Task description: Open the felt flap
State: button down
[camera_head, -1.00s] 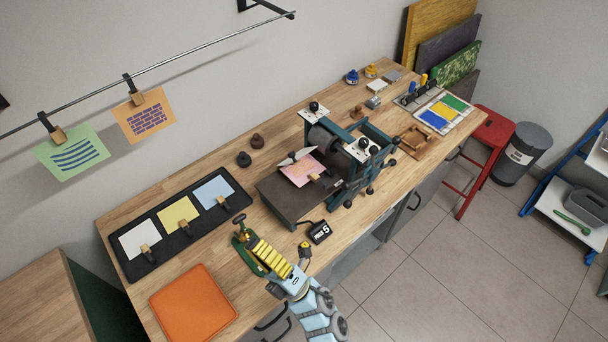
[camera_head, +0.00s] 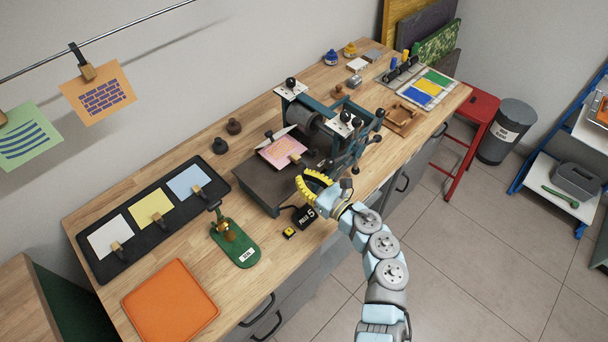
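The press (camera_head: 318,122) stands on the bench, with a dark flat bed (camera_head: 262,188) reaching out to its left. A pink and yellow print (camera_head: 279,151) lies on the bed with a brass clip on its edge. A thin pale strip (camera_head: 284,132) tilts at the print's back edge; I cannot tell whether it is the felt flap. My gripper (camera_head: 304,182), with yellow ribbed fingers, is at the bed's front right corner, in front of the print. Nothing shows held in it. Its finger gap is not clear from this angle.
A small black sign (camera_head: 306,216) and a yellow button box (camera_head: 289,233) sit just beside my gripper. A green-based stand (camera_head: 236,242), an orange pad (camera_head: 170,303) and a black tray (camera_head: 97,260) with cards are at the left.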

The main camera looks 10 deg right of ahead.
aim_at(271, 144)
jog(key=x, duration=0.2)
jog(key=p+x, duration=0.1)
jog(key=x, duration=0.4)
jog(key=shift+w+a+r+p, duration=0.2)
jog(key=shift+r+p, duration=0.15)
jog(key=shift+w+a+r+p, duration=0.25)
jog(key=shift+r+p, duration=0.05)
jog(key=shift+r, duration=0.1)
jog(key=shift+w+a+r+p, duration=0.2)
jog(key=shift+w+r+p, duration=0.1)
jog(key=shift+r, duration=0.1)
jog(key=shift+w+a+r, duration=0.3)
jog(key=shift+w+r, duration=0.05)
jog(key=shift+r, duration=0.05)
jog(key=shift+a+p, duration=0.1)
jog(key=shift+p, duration=0.25)
jog(key=shift+a+r, duration=0.1)
jog(key=shift+r, duration=0.1)
jog(key=shift+w+r+g+p, duration=0.1)
jog(key=shift+w+g+p, duration=0.05)
jog(key=shift+g+p, duration=0.2)
jog(key=shift+w+r+h+p, duration=0.1)
jog(key=shift+r+h+p, duration=0.05)
jog(key=shift+h+p, duration=0.2)
